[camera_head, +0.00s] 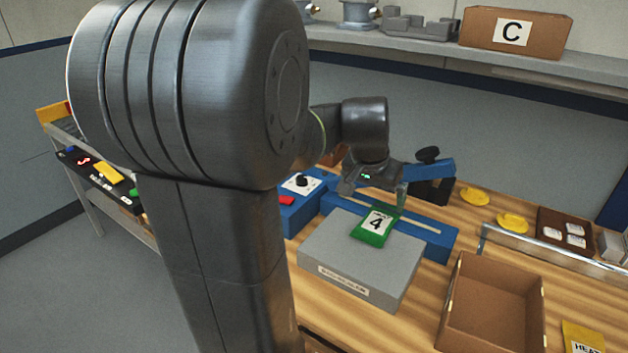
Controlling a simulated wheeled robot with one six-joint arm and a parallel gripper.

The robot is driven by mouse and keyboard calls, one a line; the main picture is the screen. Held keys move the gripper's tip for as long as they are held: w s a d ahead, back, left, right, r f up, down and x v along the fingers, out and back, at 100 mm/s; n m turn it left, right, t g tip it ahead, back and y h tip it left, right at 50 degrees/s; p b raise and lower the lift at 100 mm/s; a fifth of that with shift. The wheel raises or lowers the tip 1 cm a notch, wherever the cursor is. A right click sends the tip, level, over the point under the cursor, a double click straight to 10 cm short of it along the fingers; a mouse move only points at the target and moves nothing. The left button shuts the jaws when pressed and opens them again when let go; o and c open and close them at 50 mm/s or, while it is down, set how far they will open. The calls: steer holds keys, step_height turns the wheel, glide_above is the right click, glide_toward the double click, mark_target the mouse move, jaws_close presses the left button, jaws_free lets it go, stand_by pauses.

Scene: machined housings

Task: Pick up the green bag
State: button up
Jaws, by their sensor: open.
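The green bag (368,238) bears a white label with a 4. It lies on top of a grey box (347,268) with a label on its front, near the box's back right part. My gripper (374,196) is open and empty, just behind and above the bag. One fingertip shows close to the bag's top edge; whether it touches the bag I cannot tell. My arm covers the left middle of the view.
An open brown box (446,319) stands right of the grey box. A blue device (427,240) sits behind it. Yellow parts (474,196), a brown tray (541,239) and a yellow bag (580,338) lie to the right. A shelf (480,64) runs above.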

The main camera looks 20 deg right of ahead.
steer(key=w, duration=0.1)
glide_toward(376, 224)
steer(key=shift+w+d+f, duration=0.35)
steer(key=shift+d+f, duration=0.25)
steer(key=shift+f, duration=0.2)
steer(key=shift+a+x, duration=0.15)
steer(key=shift+x, duration=1.45)
steer(key=shift+a+x, duration=0.2)
steer(key=shift+x, duration=1.4)
steer(key=shift+f, duration=0.1)
steer(key=c, duration=1.2)
